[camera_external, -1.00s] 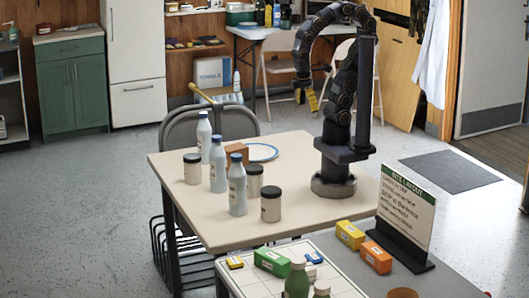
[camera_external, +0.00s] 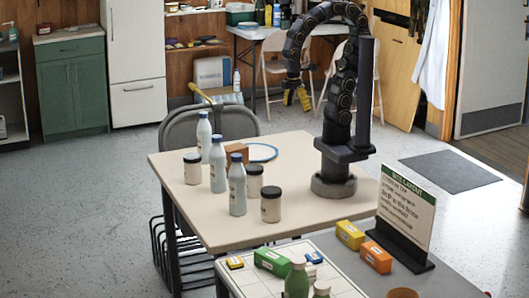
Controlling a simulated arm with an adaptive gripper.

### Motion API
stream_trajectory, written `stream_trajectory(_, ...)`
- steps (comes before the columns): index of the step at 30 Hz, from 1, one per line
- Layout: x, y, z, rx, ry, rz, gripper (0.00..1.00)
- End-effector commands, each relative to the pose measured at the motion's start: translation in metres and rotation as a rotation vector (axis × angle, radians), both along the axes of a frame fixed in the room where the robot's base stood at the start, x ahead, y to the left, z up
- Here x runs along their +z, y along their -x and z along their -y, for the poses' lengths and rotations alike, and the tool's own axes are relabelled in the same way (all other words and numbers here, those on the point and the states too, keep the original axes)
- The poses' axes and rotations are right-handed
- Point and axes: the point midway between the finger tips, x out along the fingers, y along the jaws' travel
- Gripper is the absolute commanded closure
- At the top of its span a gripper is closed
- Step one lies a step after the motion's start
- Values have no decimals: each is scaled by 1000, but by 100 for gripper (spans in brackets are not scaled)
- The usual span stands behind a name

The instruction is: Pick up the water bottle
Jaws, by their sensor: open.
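Several pale bottles and jars stand upright on the beige table (camera_external: 300,205). A third bottle with a blue cap (camera_external: 237,188) stands nearest the camera. I cannot tell by label which is the water bottle. My gripper (camera_external: 297,101), with yellow fingers, is open and empty. It hangs in the air above and to the right of the bottles, well apart from them.
A brown block (camera_external: 236,152) and a blue-rimmed plate (camera_external: 262,152) lie behind. The table's right front is clear. A sign (camera_external: 406,208) stands at front right.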

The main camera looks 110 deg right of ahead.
Motion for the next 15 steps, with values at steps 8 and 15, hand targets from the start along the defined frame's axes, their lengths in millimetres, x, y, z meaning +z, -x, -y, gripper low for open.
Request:
stream_trajectory(8,-18,-125,-10,746,-79,58,31)
stream_trajectory(15,-46,-199,-14,1209,-97,97,31)
